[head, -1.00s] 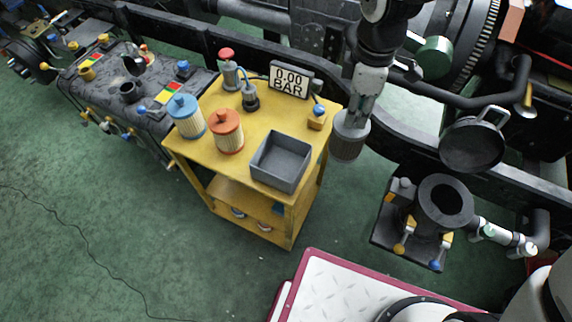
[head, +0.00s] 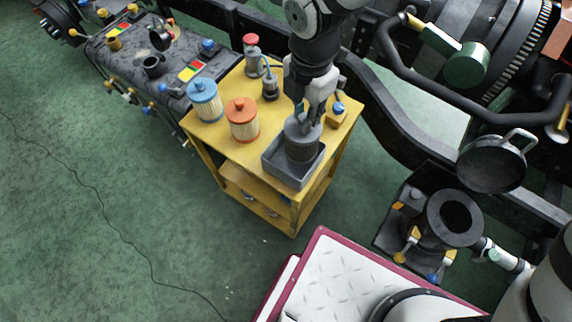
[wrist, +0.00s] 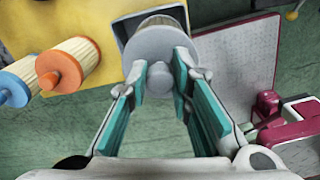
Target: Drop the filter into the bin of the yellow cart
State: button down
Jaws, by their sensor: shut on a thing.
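The grey filter (head: 302,138) hangs upright from my gripper (head: 303,112), over the grey bin (head: 292,175) on the yellow cart. In the head view its lower part overlaps the bin's opening; I cannot tell how deep it sits. In the wrist view my gripper (wrist: 162,72) has its teal-lined fingers shut on the knob of the filter (wrist: 160,45). The bin (wrist: 125,22) shows behind the filter there, mostly hidden. The yellow cart (head: 212,142) stands on the green floor.
On the cart top stand a blue-capped filter (head: 204,100), an orange-capped filter (head: 242,120) and a red-topped pump (head: 252,55). An open housing (head: 455,218) and a round lid (head: 492,162) are at right. The dark chassis rail (head: 395,115) runs behind.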

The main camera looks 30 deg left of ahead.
jog(key=shift+f+b, duration=0.8)
jog(key=shift+f, duration=0.6)
jog(key=c, duration=1.4)
grip_release()
jog(key=shift+o, duration=0.2)
jog(key=shift+r, duration=0.15)
notch_tip(320, 180, up, 12)
jog(key=shift+f, duration=0.1)
